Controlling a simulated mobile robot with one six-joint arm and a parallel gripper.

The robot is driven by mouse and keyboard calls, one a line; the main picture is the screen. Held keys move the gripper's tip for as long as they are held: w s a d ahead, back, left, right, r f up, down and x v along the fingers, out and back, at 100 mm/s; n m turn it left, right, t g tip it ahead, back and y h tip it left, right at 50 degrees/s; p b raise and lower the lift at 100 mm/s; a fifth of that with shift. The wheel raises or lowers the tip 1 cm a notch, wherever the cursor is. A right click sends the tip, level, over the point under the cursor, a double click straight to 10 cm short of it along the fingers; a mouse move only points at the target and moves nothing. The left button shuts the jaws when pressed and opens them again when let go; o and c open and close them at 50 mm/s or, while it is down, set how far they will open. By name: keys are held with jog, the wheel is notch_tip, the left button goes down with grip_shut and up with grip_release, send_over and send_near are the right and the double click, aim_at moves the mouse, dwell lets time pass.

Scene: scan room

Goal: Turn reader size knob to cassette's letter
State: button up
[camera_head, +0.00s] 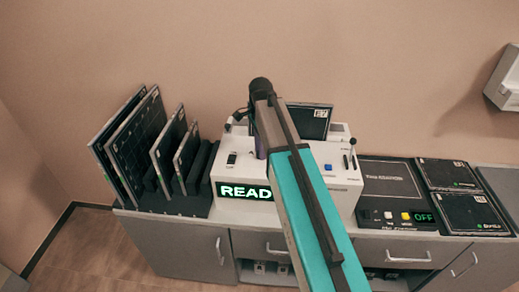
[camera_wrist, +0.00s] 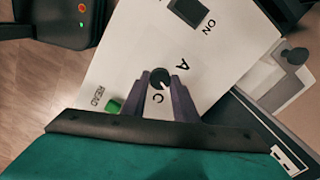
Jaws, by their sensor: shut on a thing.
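The white reader (camera_head: 345,190) stands mid-counter, its display (camera_head: 245,191) lit with READ. In the wrist view, the dark round size knob (camera_wrist: 160,75) sits on the reader's white top. My gripper (camera_wrist: 161,82) is shut on it, one finger on each side. The printed letters A (camera_wrist: 182,65) and C (camera_wrist: 158,99) show around the knob; no other size letter can be made out. A small light mark shows on the knob, but its exact setting is unclear. A dark cassette (camera_head: 308,122) stands at the reader's back; its label is too small to read. My arm hides the knob in the head view.
A rack with several upright dark panels (camera_head: 133,140) stands on the left. A dark box (camera_head: 395,190) marked OFF and flat panels (camera_head: 450,173) lie on the right. On the reader, an ON switch (camera_wrist: 188,12) and a green READ button (camera_wrist: 114,106) are near the knob.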

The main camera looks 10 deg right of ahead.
jog(key=n, duration=0.3)
jog(key=shift+w+r, duration=0.1)
jog(key=shift+n, duration=0.4)
jog(key=o, duration=1.1)
jog(key=shift+c, duration=0.2)
notch_tip(320, 180, up, 14)
jog(key=b, duration=0.3)
dwell(0.6)
